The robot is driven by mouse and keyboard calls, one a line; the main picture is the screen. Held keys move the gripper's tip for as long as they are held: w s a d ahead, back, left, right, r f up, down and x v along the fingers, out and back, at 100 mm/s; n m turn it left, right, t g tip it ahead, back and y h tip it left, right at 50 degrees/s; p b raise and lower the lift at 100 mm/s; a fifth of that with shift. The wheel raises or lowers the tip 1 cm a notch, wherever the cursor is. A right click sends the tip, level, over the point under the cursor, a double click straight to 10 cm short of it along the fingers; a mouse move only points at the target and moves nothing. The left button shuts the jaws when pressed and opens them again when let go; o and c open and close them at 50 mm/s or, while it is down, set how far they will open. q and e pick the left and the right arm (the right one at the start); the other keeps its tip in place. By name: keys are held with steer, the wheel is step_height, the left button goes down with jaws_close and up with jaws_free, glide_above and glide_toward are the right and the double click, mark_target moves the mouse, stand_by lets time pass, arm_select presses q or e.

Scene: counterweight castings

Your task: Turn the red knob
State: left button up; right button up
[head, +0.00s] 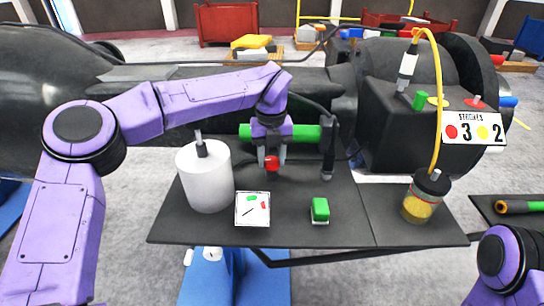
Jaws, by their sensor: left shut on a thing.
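The red knob (271,163) is small and sits near the middle of the head view, above the dark shelf. My left gripper (272,160) reaches down to it from my purple left arm, with its fingers on either side of the knob, and is shut on it. What the knob is mounted on is hidden or too dark to tell. Part of my right arm shows at the lower right corner; its gripper is out of the picture.
The dark shelf (345,236) bears a white cylinder (207,180) left of my left gripper, a white card (252,210), a green block (320,208) and a yellow-filled jar (420,205). A green bar (307,134) lies behind the gripper. A yellow hose (437,100) hangs at the right.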

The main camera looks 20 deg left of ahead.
mark_target(271, 160)
arm_select(q)
steer(key=shift+s+f, duration=0.1)
steer(key=shift+f, duration=0.1)
steer(key=o, duration=0.9)
steer(key=shift+o, duration=0.8)
steer(key=shift+w, duration=0.2)
step_height(271, 160, up, 10)
steer(key=shift+r, duration=0.25)
